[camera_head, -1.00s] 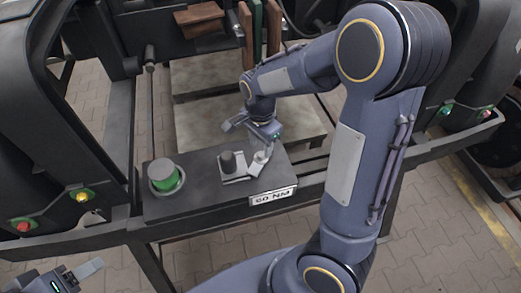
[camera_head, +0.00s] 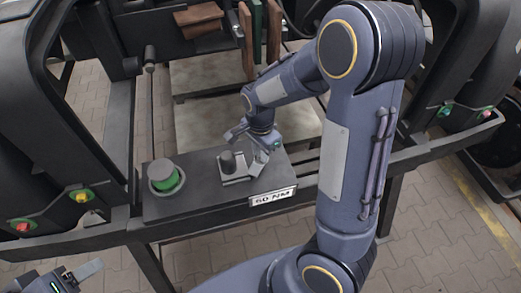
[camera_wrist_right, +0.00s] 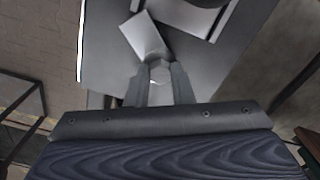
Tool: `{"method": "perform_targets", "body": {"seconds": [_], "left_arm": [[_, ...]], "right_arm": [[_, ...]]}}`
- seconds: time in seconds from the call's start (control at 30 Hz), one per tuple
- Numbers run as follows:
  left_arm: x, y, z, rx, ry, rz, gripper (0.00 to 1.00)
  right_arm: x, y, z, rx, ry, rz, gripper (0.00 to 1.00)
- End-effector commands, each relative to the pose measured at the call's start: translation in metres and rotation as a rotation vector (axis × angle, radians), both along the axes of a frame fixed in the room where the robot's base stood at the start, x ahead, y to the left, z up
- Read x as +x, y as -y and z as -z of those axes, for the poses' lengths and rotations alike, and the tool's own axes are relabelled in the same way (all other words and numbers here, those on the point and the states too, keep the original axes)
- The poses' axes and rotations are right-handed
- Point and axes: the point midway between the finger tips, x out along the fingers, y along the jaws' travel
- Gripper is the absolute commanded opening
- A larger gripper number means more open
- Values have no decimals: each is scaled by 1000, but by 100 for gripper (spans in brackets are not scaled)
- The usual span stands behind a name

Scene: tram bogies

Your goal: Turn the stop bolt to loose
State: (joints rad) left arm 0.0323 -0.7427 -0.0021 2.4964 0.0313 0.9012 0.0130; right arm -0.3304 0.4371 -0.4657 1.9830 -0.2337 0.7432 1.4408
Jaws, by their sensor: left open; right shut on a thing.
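The stop bolt, as far as I can tell, is the small pale piece with a flat grey tab (camera_head: 258,168) at the right end of the dark block (camera_head: 205,200), behind the "60 NM" label. In the right wrist view the tab (camera_wrist_right: 143,36) sticks out up and left from between the fingertips. My right gripper (camera_head: 266,147) is shut on the bolt from above; its fingers (camera_wrist_right: 160,75) hide most of the head. A dark round post (camera_head: 228,162) on a grey bracket stands just left of it. My left gripper (camera_head: 86,271) is open and empty at the lower left, partly out of view.
A green-ringed knob (camera_head: 165,179) with a grey top stands on the block's left part. A dark frame with coloured buttons (camera_head: 80,195) lies at the left. Wooden and green handles (camera_head: 255,35) hang at the back. Brick paving shows below.

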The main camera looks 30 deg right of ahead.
Motion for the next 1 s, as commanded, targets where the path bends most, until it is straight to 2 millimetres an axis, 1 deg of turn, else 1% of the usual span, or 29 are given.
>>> {"method": "perform_targets", "body": {"seconds": [0.17,0.37,0.57,1.0], "left_arm": [[0,0,0,0,0,0,58],[0,0,1,0,0,0,58],[0,0,3,0,0,0,58],[0,0,9,0,0,0,58]], "right_arm": [[0,0,0,0,0,-22,0],[0,0,0,0,1,-111,0],[0,1,0,0,1,-269,0],[-1,1,0,0,2,-688,0]]}}
